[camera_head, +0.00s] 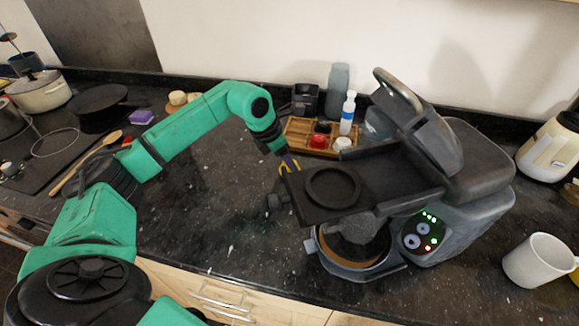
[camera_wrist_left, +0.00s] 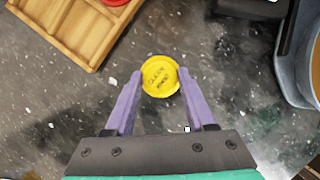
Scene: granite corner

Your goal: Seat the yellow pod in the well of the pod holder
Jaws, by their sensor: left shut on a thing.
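The yellow pod (camera_wrist_left: 160,76) is between the purple fingertips of my left gripper (camera_wrist_left: 160,82), which is shut on it, in the left wrist view. Its round lettered face shows. In the head view my left gripper (camera_head: 289,163) is just left of the pod holder, and only a little yellow shows by the fingers. The pod holder (camera_head: 360,182) is a dark slab with a round well (camera_head: 333,188), extending left from the coffee machine (camera_head: 465,195). The well looks empty. The pod is beside the holder, not over the well. My right gripper is not in view.
A wooden tray (camera_head: 301,143) with a red pod (camera_head: 318,141) stands behind the holder, near a white-and-blue bottle (camera_head: 348,113). The machine's lid handle (camera_head: 400,92) is raised. A white mug (camera_head: 538,260) stands at right. Dark counter left of the machine is mostly clear.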

